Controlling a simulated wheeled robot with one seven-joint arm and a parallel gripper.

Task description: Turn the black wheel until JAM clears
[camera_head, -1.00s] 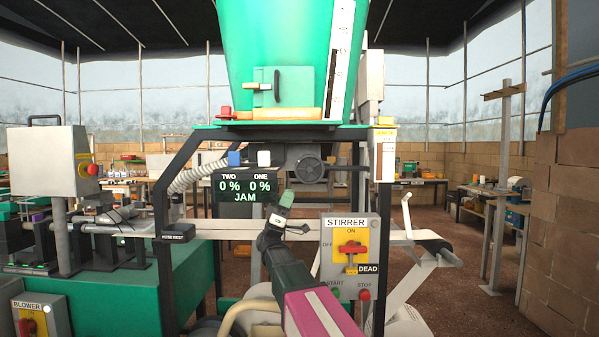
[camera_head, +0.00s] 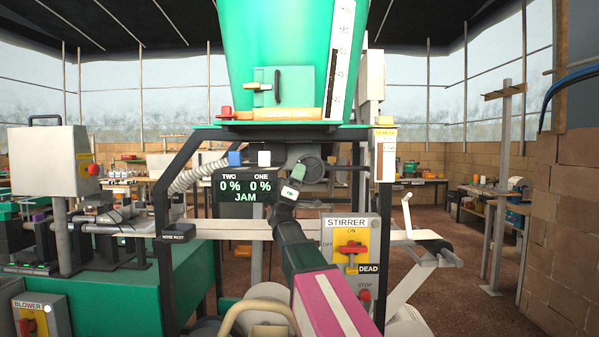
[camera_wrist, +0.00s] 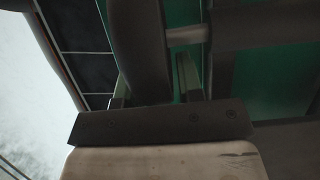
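The black wheel (camera_head: 314,171) sits under the green hopper, partly hidden behind my gripper (camera_head: 299,171). In the wrist view, the wheel's thick dark rim (camera_wrist: 140,50) passes between my two fingers (camera_wrist: 154,80). The right finger stands visibly apart from the rim; the left one is close beside it, and I cannot tell whether it touches. The display (camera_head: 245,190) left of the wheel reads TWO 0 %, ONE 0 % and JAM.
The stirrer panel (camera_head: 350,262) stands right of my arm, with a red switch and a DEAD label. A pale horizontal strip (camera_head: 222,229) crosses below the display. The blower box (camera_head: 42,316) is lower left.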

